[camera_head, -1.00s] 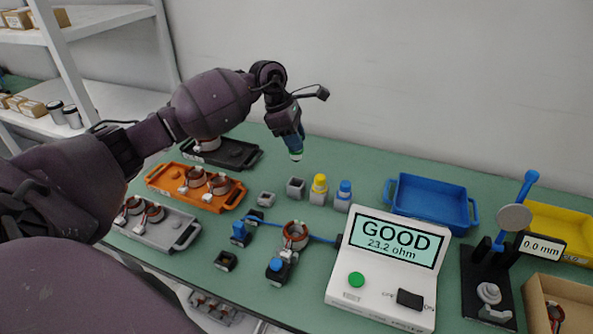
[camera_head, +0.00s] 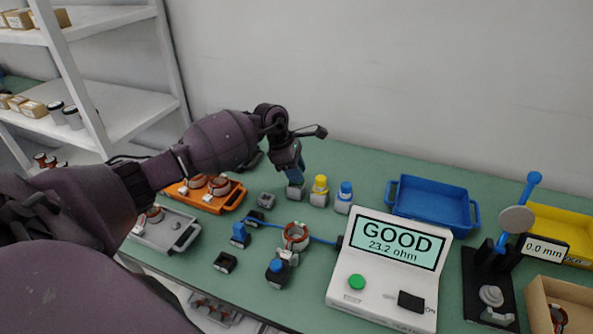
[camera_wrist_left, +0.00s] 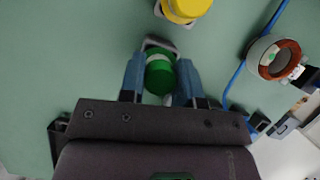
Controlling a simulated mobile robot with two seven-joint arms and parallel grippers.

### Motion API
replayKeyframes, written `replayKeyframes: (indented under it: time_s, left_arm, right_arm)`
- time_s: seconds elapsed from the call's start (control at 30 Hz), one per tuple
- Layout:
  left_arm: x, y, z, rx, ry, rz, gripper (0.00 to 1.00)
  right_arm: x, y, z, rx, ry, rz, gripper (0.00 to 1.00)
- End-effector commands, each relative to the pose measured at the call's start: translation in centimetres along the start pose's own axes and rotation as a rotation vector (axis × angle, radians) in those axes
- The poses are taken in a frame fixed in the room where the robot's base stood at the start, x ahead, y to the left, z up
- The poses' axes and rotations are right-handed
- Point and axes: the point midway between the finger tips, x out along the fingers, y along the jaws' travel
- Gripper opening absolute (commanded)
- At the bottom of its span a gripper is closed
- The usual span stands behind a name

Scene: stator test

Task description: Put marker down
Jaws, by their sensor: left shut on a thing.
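My left gripper (camera_head: 291,172) is shut on the green marker (camera_wrist_left: 160,77), which sits between its two blue fingers in the left wrist view. The gripper is low, right at the leftmost grey holder (camera_head: 296,193) of a row of three. In the left wrist view, part of this holder's rim (camera_wrist_left: 152,43) shows beside the marker. The marker is at or in the holder; I cannot tell whether it touches the bottom. In the head view the fingers hide the marker. My right gripper is not in view.
A yellow marker (camera_head: 320,184) and a blue marker (camera_head: 345,191) stand in the neighbouring holders, close on the right. A blue tray (camera_head: 474,228), the GOOD tester (camera_head: 352,305) and an orange tray (camera_head: 205,207) stand around. A stator (camera_head: 296,236) sits in front with a blue cable.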

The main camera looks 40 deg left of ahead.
Motion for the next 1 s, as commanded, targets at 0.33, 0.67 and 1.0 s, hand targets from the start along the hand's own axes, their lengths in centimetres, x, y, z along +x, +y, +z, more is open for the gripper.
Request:
replayKeyframes:
  time_s: [0.33,0.67,1.0]
  left_arm:
    - [0.64,0.00,-0.24,0.000,0.000,-0.001,0.08]
    - [0.74,-0.01,-0.26,0.001,-0.001,0.000,0.56]
    - [0.13,0.01,-0.02,0.001,-0.002,0.002,0.56]
  right_arm:
    - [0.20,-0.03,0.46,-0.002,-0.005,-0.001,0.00]
    - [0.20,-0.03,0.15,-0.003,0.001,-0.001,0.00]
    - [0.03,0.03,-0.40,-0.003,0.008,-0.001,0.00]
